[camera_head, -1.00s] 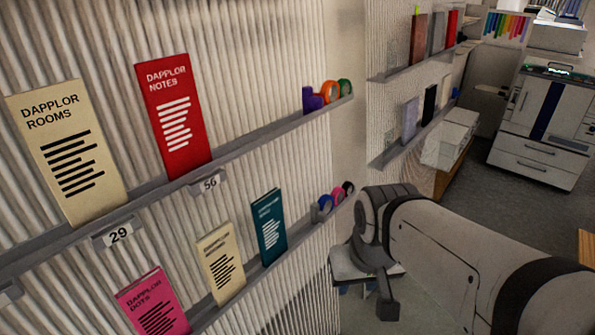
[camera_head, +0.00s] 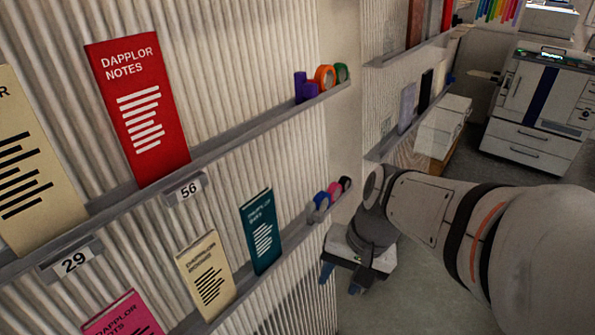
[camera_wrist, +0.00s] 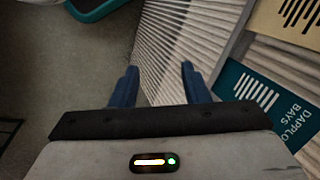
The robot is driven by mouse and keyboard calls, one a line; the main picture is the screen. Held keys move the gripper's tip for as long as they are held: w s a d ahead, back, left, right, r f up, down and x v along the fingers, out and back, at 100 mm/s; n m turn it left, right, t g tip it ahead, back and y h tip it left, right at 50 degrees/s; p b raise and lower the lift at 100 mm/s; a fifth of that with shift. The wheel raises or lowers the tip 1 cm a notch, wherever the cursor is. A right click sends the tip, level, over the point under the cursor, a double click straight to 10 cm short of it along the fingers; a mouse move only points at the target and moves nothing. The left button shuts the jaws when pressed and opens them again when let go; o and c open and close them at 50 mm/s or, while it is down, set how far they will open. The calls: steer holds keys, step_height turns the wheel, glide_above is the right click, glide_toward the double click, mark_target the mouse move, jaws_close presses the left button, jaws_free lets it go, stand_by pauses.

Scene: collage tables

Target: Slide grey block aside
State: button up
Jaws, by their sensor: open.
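No thing is clearly the grey block. A grey slab (camera_head: 432,22) stands between a brown and a red one on the far upper shelf. A pale grey slab (camera_head: 407,107) stands on the far lower shelf. I cannot tell whether either is the block meant. My gripper (camera_head: 342,276) points down in front of the near ribbed wall, right of the teal book and well short of the far shelves. In the wrist view its two blue fingers (camera_wrist: 159,68) are apart with nothing between them.
Near shelves hold a red book (camera_head: 138,110), a teal book (camera_head: 262,230), a cream book (camera_head: 207,275) and tape rolls (camera_head: 325,77). White boxes (camera_head: 443,125) sit under the far shelves. A printer (camera_head: 537,110) stands behind. Grey floor (camera_head: 420,270) is open below my arm.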

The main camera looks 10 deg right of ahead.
step_height(320, 180, down, 5)
steer(key=w+a+m+y+b, duration=0.2)
steer(key=a+m+y+b, duration=0.1)
steer(key=m+y, duration=0.15)
steer(key=m+t+y+b, duration=0.5)
steer(key=m+t+b, duration=0.55)
steer(key=m, duration=0.75)
glide_toward(323, 218)
steer(key=a+f+t+p, duration=0.1)
steer(key=a+t+p, duration=0.1)
steer(key=x, duration=0.8)
steer(key=shift+w+d+f+b, duration=0.1)
steer(key=shift+w+d+b, duration=0.15)
steer(key=shift+b, duration=0.05)
jaws_close()
